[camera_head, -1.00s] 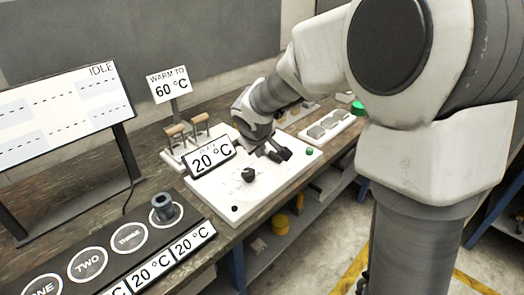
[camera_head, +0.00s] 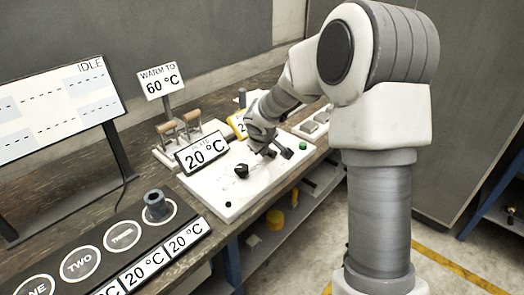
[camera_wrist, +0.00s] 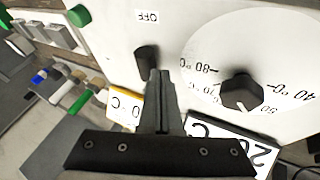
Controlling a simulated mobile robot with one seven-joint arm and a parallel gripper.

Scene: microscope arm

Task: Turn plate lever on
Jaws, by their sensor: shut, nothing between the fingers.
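The plate unit is a white panel (camera_head: 225,200) on the bench, with a black knob (camera_head: 241,170) and a "20 °C" sign (camera_head: 204,151). In the wrist view the dark plate lever (camera_wrist: 147,56) stands beside the "OFF" label (camera_wrist: 147,16), which appears upside down. The round temperature dial with its black knob (camera_wrist: 241,92) is to the right. My gripper (camera_wrist: 160,76) is shut and empty, with its fingertips right at the lever's near end. I cannot tell whether they touch. In the head view my gripper (camera_head: 266,151) is low over the panel's far right part.
A green button (camera_head: 302,146) sits at the panel's right corner. Numbered round spots, one bearing a grey cylinder (camera_head: 156,205), lie at the left. A yellow-edged sign (camera_head: 238,123) is close behind my gripper.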

